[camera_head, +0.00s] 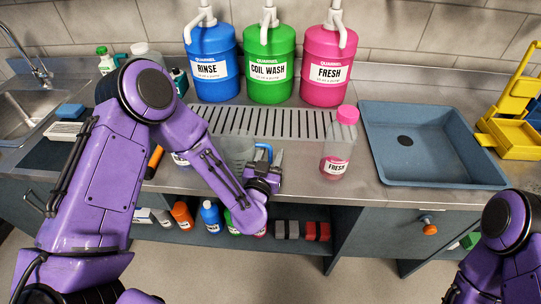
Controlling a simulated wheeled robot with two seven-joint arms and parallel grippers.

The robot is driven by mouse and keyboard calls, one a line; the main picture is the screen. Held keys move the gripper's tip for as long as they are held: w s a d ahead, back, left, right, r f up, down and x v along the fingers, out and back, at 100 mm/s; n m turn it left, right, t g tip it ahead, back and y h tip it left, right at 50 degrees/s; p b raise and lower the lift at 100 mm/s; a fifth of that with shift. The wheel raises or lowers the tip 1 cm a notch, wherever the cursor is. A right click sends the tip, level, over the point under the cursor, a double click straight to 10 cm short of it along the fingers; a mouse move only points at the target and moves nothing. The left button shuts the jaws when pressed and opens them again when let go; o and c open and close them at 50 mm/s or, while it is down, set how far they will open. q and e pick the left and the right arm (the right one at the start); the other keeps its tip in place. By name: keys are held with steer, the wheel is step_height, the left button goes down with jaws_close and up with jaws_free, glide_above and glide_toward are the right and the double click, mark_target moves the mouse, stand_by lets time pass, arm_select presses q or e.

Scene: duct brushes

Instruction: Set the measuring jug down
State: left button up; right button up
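The measuring jug (238,152) is a clear grey vessel with a blue handle (264,149). It is at the front of the slotted drain grate, partly hidden by my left forearm. My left gripper (266,164) is at the handle, with its fingers closed around it. I cannot tell whether the jug's base touches the surface. My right arm shows at the lower right, but its gripper is out of view.
A pink-capped FRESH bottle (337,150) stands just right of my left gripper. Blue RINSE (212,88), green COIL WASH (269,90) and pink FRESH (327,92) drums stand behind the grate (300,123). A blue-grey basin (425,175) and a yellow wringer (512,135) are at right.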

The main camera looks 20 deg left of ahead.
arm_select(q)
steer(key=shift+r, duration=0.25)
steer(key=s+d+b, duration=0.1)
steer(key=s+b, duration=0.1)
steer(key=s, duration=1)
steer(key=s+a+f+n+g, duration=0.1)
steer(key=s+a+f+g, duration=0.1)
steer(key=f, duration=0.4)
steer(key=s+a+f+n+g, duration=0.1)
steer(key=s+a+f+g, duration=0.2)
steer(key=f, duration=0.4)
steer(key=s+a+f+g, duration=0.3)
steer(key=s+f+g, duration=0.1)
steer(key=f, duration=0.3)
steer(key=shift+s+n+g+y, duration=0.3)
steer(key=shift+s+n+y, duration=0.1)
steer(key=shift+s, duration=0.2)
steer(key=s+a+f+n+g, duration=0.1)
steer(key=s+f, duration=0.1)
steer(key=s, duration=0.1)
steer(key=s+a+f+n+g, duration=0.1)
steer(key=s+a+f+g, duration=0.1)
steer(key=s, duration=0.2)
steer(key=s+a+f+n+g+y, duration=0.1)
steer(key=s+f+g, duration=0.1)
steer(key=s, duration=0.2)
steer(key=shift+a, duration=0.4)
steer(key=shift+c, duration=0.2)
steer(key=shift+w+d, duration=0.1)
steer(key=shift+w, duration=0.05)
